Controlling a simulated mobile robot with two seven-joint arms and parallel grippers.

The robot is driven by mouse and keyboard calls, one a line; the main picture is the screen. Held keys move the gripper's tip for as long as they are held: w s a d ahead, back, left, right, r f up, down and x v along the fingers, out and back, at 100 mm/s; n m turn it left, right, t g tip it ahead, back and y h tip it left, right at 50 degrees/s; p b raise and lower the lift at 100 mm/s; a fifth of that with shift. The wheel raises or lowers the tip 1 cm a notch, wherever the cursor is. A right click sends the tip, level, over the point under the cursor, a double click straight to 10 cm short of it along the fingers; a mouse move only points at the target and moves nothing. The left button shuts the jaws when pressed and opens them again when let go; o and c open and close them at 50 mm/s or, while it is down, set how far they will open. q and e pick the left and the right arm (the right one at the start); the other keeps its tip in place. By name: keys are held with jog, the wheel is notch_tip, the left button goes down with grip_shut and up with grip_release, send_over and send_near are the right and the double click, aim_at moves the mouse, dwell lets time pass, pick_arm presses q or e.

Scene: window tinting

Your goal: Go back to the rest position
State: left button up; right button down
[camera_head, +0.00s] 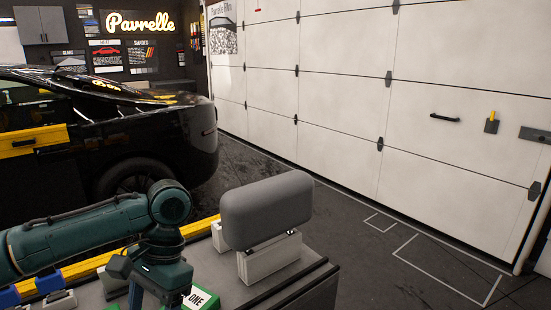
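My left arm, dark teal, comes in from the left edge and bends down at a round joint over the near work surface. Its lower end runs to the bottom edge of the picture, and I cannot see its gripper's fingertips. Nothing of my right arm or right gripper shows. A grey rounded block (266,208) sits on a white base (270,260) on the dark work surface (222,281), to the right of my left arm.
A green-and-white box (200,298) and blue items (48,280) lie near the bottom edge. A black car (150,145) stands beyond my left arm. A white garage door (340,90) closes the right side. The dark floor (365,265) right of the work surface is clear.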

pick_arm(q)
jog(key=s+d+f+t+h+p, duration=0.25)
jog(key=d+f+t+h, duration=0.6)
jog(key=d+f, duration=1)
jog(key=s+a+f+n+t+y, duration=0.1)
jog(key=s+a+f+t, duration=0.1)
jog(key=a, duration=0.4)
jog(key=s+a+f+n+t+y, duration=0.2)
jog(key=s+a+t, duration=0.2)
jog(key=s+a, duration=0.2)
jog(key=shift+s+a, duration=0.25)
jog(key=shift+a, duration=0.2)
pick_arm(e)
jog(key=shift+d+r+h, duration=0.25)
jog(key=shift+d+h, duration=0.05)
jog(key=shift+d, duration=0.25)
jog(key=shift+w+r, duration=0.1)
jog(key=shift+a, duration=0.1)
pick_arm(q)
jog(key=shift+o, duration=0.4)
pick_arm(e)
jog(key=shift+s, duration=0.2)
